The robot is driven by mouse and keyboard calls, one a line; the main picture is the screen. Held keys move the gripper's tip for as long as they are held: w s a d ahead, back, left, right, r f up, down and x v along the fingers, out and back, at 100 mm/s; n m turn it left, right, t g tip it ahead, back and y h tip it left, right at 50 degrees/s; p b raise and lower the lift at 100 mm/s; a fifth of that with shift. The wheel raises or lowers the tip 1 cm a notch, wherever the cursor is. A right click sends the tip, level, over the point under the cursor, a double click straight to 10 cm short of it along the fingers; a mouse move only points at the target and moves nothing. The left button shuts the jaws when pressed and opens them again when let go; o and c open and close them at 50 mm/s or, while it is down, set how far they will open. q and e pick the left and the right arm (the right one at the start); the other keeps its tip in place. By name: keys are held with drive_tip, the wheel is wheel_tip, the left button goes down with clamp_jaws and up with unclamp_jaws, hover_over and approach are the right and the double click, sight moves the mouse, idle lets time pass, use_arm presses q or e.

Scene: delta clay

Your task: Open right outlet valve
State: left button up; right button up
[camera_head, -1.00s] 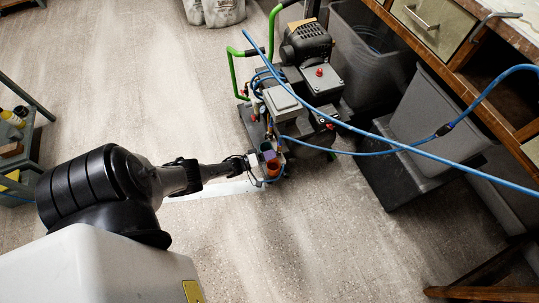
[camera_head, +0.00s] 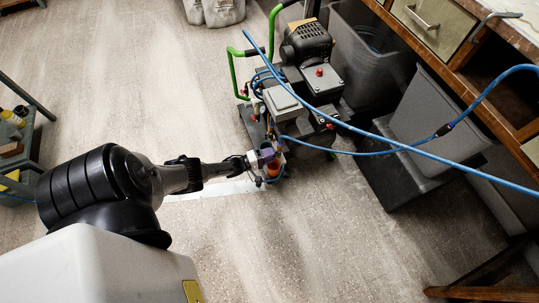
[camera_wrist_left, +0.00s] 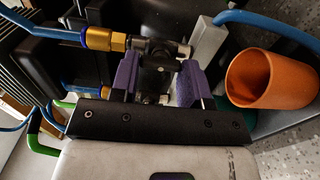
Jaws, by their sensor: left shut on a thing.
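The compressor (camera_head: 305,90) stands on the floor with its outlet fittings at its near end. My left gripper (camera_head: 267,156) reaches these fittings from the left. In the left wrist view, its purple fingers (camera_wrist_left: 158,78) are shut on a dark valve part, which I take for the right outlet valve (camera_wrist_left: 157,52). The fingers partly hide the valve, and its handle angle is hard to make out. A brass fitting (camera_wrist_left: 110,40) with a blue hose joins the metal piece at the valve's left. My right gripper is not in view.
An orange cup (camera_wrist_left: 262,76) is close to the right finger; it also shows in the head view (camera_head: 273,167). Blue hoses (camera_head: 390,142) cross over the compressor. Grey bins (camera_head: 435,115) and a wooden bench stand right.

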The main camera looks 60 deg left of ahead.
use_arm(q)
drive_tip(key=o, duration=0.9)
drive_tip(key=shift+s+a+p, duration=0.25)
drive_tip(key=shift+s+p, duration=0.15)
drive_tip(key=shift+s, duration=1.9)
drive_tip(key=shift+s+a+p, duration=0.2)
drive_tip(key=shift+s+p, duration=0.25)
drive_tip(key=shift+s, duration=1.9)
drive_tip(key=shift+s+a+p, duration=0.25)
drive_tip(key=shift+s+p, duration=0.15)
drive_tip(key=shift+s, duration=1.9)
drive_tip(key=shift+w, duration=0.1)
